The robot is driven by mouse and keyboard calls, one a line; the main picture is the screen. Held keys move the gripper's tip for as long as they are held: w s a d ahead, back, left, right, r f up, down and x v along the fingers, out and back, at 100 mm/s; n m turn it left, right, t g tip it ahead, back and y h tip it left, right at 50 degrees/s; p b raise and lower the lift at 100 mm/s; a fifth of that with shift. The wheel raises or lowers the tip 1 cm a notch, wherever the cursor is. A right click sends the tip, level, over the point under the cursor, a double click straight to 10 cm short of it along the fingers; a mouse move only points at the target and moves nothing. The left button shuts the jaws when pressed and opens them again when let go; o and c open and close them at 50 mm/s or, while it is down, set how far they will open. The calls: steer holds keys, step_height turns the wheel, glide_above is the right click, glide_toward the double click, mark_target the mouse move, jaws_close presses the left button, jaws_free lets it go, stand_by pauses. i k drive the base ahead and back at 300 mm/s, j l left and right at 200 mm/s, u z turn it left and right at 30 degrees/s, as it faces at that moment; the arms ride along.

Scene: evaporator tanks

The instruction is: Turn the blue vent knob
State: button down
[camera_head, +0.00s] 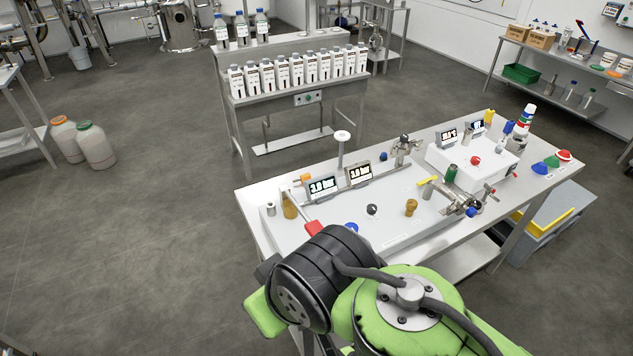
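A blue knob (351,227) sits on the white panel (390,232) at the front of the steel bench, just beyond my arm. A second blue knob (471,212) is on the metal valve fitting (460,199) to the right. A small blue piece (508,127) stands upright at the back right of the bench. I cannot tell from this view which of these is the vent knob. My green and black arm reaches in from the bottom, its dark joint close to the panel's front edge. My gripper does not show; the arm may hide it.
A red handle (313,228), a black knob (372,210), a brass knob (411,207) and two displays (322,187) (358,174) crowd the panel. A white box (472,156) stands at the right. Bottles (283,70) fill a stand behind. Floor at left is mostly clear.

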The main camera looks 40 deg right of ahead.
mark_target(353, 226)
steer(key=z, duration=1.8)
